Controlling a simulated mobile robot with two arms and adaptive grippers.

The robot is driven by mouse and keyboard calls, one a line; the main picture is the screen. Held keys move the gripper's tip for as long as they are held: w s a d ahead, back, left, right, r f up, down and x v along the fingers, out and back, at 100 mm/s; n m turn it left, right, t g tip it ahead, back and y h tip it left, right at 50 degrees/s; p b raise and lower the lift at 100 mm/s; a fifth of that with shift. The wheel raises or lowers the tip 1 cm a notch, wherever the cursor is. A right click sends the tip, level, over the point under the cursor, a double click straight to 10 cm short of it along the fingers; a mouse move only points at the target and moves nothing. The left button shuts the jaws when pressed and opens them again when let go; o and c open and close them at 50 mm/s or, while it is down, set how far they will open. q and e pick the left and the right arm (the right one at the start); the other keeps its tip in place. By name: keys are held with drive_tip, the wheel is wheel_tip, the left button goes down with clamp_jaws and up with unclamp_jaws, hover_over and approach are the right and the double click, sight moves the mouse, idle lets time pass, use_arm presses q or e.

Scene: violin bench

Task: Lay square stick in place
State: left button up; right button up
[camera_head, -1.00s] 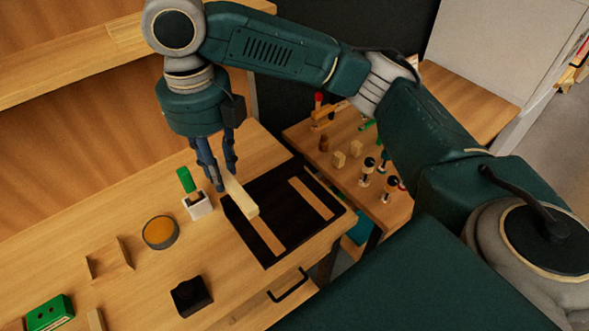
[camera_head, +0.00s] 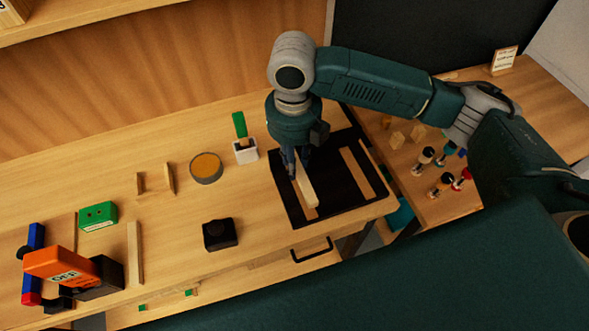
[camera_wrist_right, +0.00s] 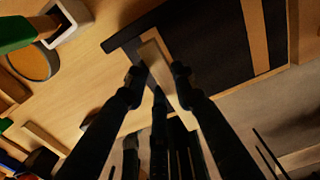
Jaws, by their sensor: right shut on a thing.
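My right gripper (camera_head: 297,166) points down over the left part of a dark panel (camera_head: 338,204) at the bench's right end. It is shut on a pale square stick (camera_head: 309,190), whose near end sticks out towards the front. In the right wrist view the stick (camera_wrist_right: 154,55) lies between the fingertips (camera_wrist_right: 158,76), along the panel's edge (camera_wrist_right: 125,36). A second pale strip (camera_head: 359,174) runs along the panel's right side. I cannot tell whether the held stick touches the panel or hovers just above it. My left gripper is out of view.
Left of the panel stand a white holder (camera_head: 246,156) with a green-handled tool, a round amber tin (camera_head: 206,168) and a black block (camera_head: 220,234). A side table (camera_head: 433,209) with small tools is at right. The bench middle is mostly clear.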

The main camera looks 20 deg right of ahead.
drive_tip(key=shift+f, duration=0.25)
wheel_tip(320, 180, down, 3)
drive_tip(key=shift+f, duration=0.15)
drive_tip(key=shift+f+p, duration=0.3)
drive_tip(key=shift+f, duration=0.05)
drive_tip(key=shift+f, duration=0.2)
drive_tip(key=o, duration=1)
drive_tip(key=shift+c, duration=0.2)
wheel_tip(320, 180, up, 12)
drive_tip(key=shift+r+b, duration=0.2)
drive_tip(key=shift+b, duration=0.85)
